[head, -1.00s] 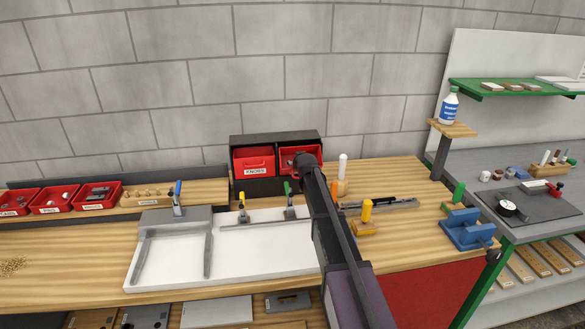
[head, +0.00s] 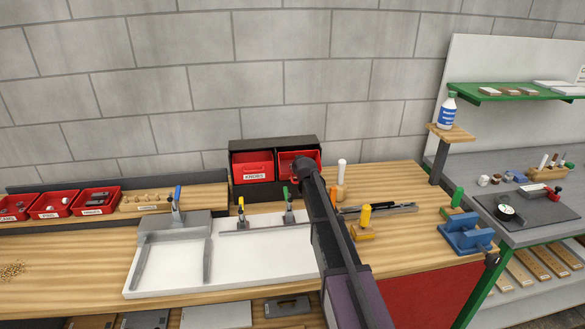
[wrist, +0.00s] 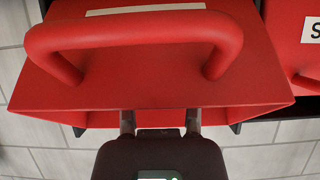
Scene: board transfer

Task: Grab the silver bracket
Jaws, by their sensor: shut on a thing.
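No silver bracket can be made out in either view. My gripper (wrist: 160,122) shows in the wrist view with its two fingers apart, reaching over the rim into an open red drawer (wrist: 160,85). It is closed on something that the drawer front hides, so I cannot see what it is. The drawer's thick handle fills the upper part of that view. In the head view the same right-hand red drawer (head: 286,167) is partly covered by my arm, and the fingertips are hidden there.
A second red drawer (head: 252,165) labelled KNOBS sits beside it in the dark cabinet (head: 253,191). In front lie a white board (head: 265,246) with upright clamps, a yellow-handled tool (head: 365,215) and a blue vise (head: 466,233). A white-topped peg (head: 342,167) stands close right of my arm.

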